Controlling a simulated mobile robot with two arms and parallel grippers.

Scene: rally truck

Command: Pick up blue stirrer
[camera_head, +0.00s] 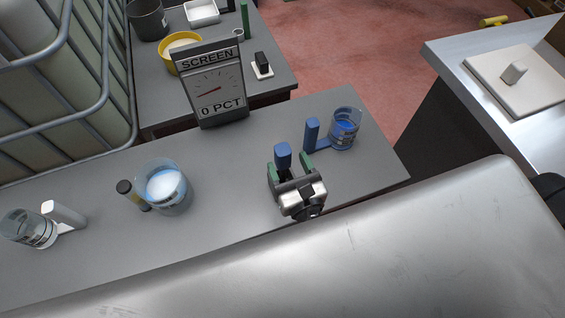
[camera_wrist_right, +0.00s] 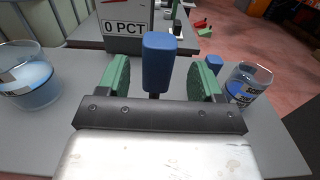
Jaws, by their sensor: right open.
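The blue stirrer (camera_head: 283,151) shows as an upright blue handle at my right gripper (camera_head: 290,165), above the right part of the grey table. In the right wrist view, the blue handle (camera_wrist_right: 158,62) stands between the two green finger pads, with a short dark shaft below it. Gaps show on both sides, so the right gripper is open around the handle and not closed on it. The lower part of the stirrer is hidden by the gripper. My left gripper is not in view.
A glass beaker with blue contents (camera_head: 345,130) and an upright blue handle (camera_head: 311,132) stand just right of the gripper. A screen reading 0 PCT (camera_head: 213,85) stands behind. A larger beaker with white contents (camera_head: 165,187) stands left. Table space between is clear.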

